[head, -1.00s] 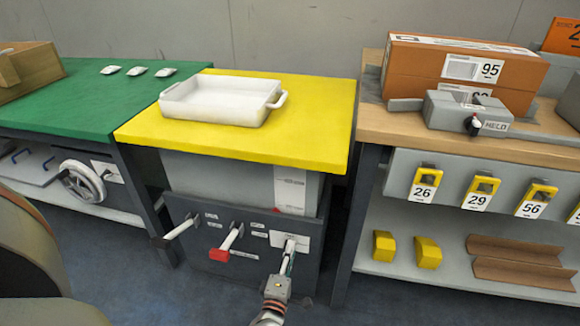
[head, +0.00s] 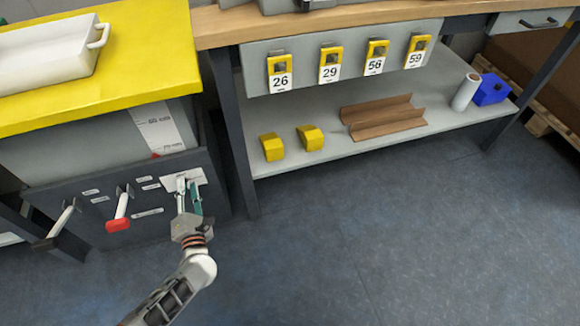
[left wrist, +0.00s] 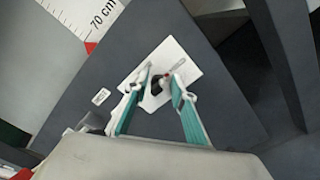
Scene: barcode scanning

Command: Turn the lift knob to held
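My left gripper (head: 188,186) reaches the white plate (head: 200,177) at the right of the dark panel under the yellow-topped table. In the left wrist view, its two teal fingers with pale tips (left wrist: 159,74) stand apart. The knob is hidden by the fingers in the head view, and the plate's lettering is too small to read. My right gripper is in neither view.
The dark panel (head: 75,215) also carries a red-ended handle (head: 118,222) and a dark-ended handle (head: 50,243), left of my gripper. A table leg (head: 238,170) stands close on its right. A white tray (head: 45,60) sits on the yellow top (head: 140,50). Open floor lies to the right.

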